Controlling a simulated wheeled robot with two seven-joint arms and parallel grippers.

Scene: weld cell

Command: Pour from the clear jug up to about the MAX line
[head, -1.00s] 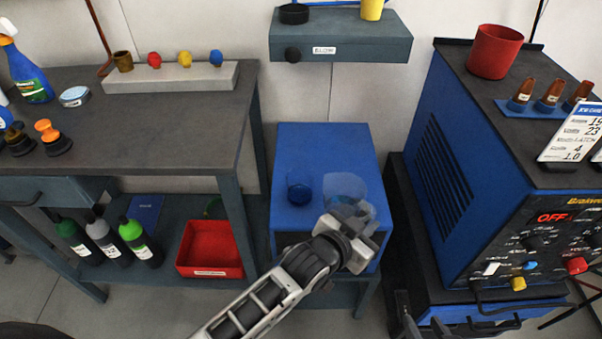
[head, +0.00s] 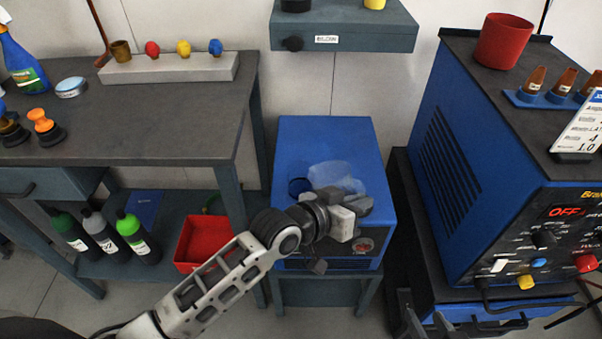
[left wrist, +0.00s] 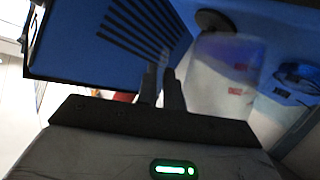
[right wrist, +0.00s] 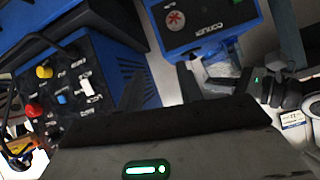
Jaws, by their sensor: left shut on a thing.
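The clear jug (head: 330,174) is over the top of the blue cooler, tilted, with its upper part toward the left. My left gripper (head: 350,207) is shut on it, at its near side. A dark-blue round vessel or opening (head: 299,187) is at the jug's left, on the cooler top; its level is not readable. In the left wrist view a translucent container (left wrist: 222,80) with two red marks is beside the fingers; I cannot tell whether it is the jug.
The cooler (head: 325,135) stands between the grey workbench (head: 170,135) and the blue welder (head: 455,150). A wall shelf (head: 350,30) is above and behind it. A red bin (head: 205,240) and several bottles are on the bench's lower shelf.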

